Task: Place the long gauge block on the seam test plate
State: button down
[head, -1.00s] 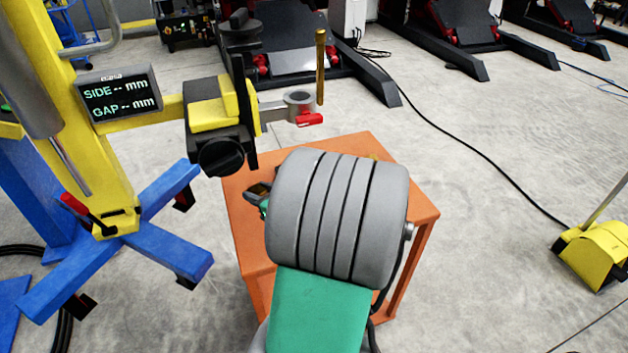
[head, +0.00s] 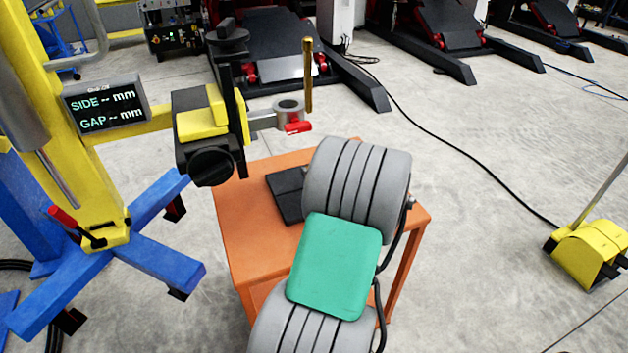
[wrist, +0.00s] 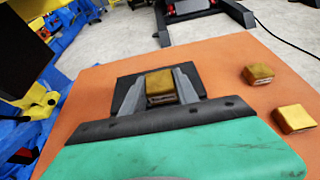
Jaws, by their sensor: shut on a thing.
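My gripper (wrist: 160,76) shows in the wrist view with its two grey fingers on either side of a brass-coloured gauge block (wrist: 160,93). It is shut on this block, seen nearly end-on, so its length is hard to judge. Behind the block is a dark flat pad (wrist: 125,82) on the orange table; I cannot tell whether the block touches it. The pad also shows in the head view (head: 284,194), where my arm hides the gripper and block. Two more brass-coloured blocks, one farther (wrist: 258,74) and one nearer (wrist: 294,119), lie to the right. I cannot clearly identify the seam test plate.
The yellow and blue positioner (head: 105,215) stands left of the orange table (head: 235,225). Its display (head: 105,103) reads SIDE -- mm, GAP -- mm. An upright brass rod (head: 308,75) and a red-handled clamp (head: 290,112) stick out above the table's far side.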

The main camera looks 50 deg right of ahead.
jog(key=f, duration=0.3)
jog(key=w+d+f, duration=0.1)
jog(key=shift+f, duration=0.25)
jog(key=shift+f, duration=0.15)
jog(key=c, duration=0.9)
grip_release()
